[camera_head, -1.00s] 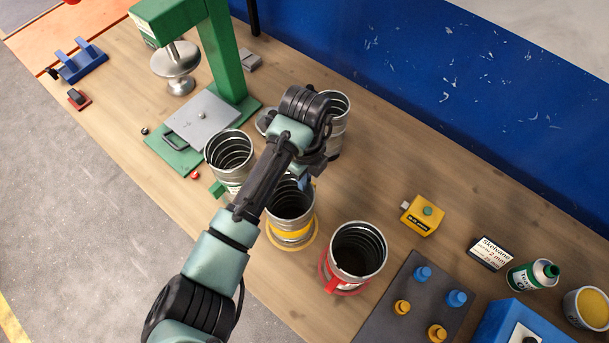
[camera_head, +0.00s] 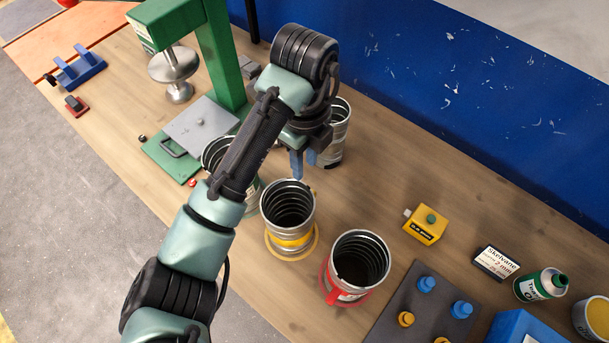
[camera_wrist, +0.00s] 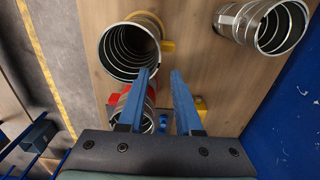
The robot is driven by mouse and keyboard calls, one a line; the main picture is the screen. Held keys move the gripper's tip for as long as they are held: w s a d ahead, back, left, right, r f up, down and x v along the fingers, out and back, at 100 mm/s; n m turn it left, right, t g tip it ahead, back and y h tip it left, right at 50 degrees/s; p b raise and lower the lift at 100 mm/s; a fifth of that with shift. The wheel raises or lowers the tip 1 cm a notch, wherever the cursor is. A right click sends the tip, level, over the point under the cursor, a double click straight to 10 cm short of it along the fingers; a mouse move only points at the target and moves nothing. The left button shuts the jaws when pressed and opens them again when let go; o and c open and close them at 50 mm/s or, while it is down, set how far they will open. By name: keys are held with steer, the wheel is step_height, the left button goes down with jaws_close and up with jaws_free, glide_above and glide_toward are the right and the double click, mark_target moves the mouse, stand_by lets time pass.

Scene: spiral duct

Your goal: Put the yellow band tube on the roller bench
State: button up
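The yellow band tube (camera_head: 287,208) is an open, ribbed metal cylinder standing upright on the wooden bench, with a yellow band and yellow ring near its foot. In the wrist view a large tube mouth with a yellow tab beside it (camera_wrist: 130,50) appears to be the same tube, up and left of the fingertips. My gripper (camera_head: 303,165) hangs above and just behind this tube, its blue fingers pointing down. In the wrist view the fingers (camera_wrist: 164,72) are apart with nothing held between them. I cannot pick out the roller bench for certain.
A red band tube (camera_head: 357,262) stands to the right, a green-marked tube (camera_head: 216,150) left, partly behind my arm, and a plain tube (camera_head: 338,125) behind. A green press (camera_head: 222,60) and blue two-post stand (camera_head: 80,68) are farther left. The blue wall (camera_head: 480,110) bounds the back.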

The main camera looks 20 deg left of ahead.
steer(key=w+d+r+n+t+h, duration=0.15)
steer(key=w+d+r+t, duration=0.3)
steer(key=r, duration=0.45)
steer(key=w+d+r+n+t+h, duration=0.1)
steer(key=w+d+r+n+t, duration=0.25)
steer(key=d+r, duration=0.35)
steer(key=w+d+r+n+t+h, duration=0.1)
steer(key=w+d+r+t, duration=0.35)
steer(key=r, duration=0.55)
steer(key=s+d+r+n+t+h, duration=0.1)
steer(key=s+r+n+t, duration=0.15)
steer(key=r, duration=0.55)
steer(key=s+r+n+t+h, duration=0.15)
steer(key=r+n+t, duration=0.25)
steer(key=r, duration=0.4)
steer(key=s+a+r+n+t+y, duration=0.2)
steer(key=s+a+r+n+t, duration=0.1)
steer(key=s+r, duration=0.3)
steer(key=s+a+r+n+t+y, duration=0.3)
steer(key=s+r+n+t, duration=0.2)
steer(key=s+r+n, duration=0.1)
steer(key=shift+s+r+y+p, duration=0.2)
steer(key=shift+s+y+p, duration=0.15)
steer(key=shift+s, duration=0.3)
steer(key=shift+n, duration=0.25)
step_height(320, 180, down, 8)
steer(key=b, duration=0.8)
steer(key=shift+f, duration=0.15)
steer(key=shift+a, duration=0.1)
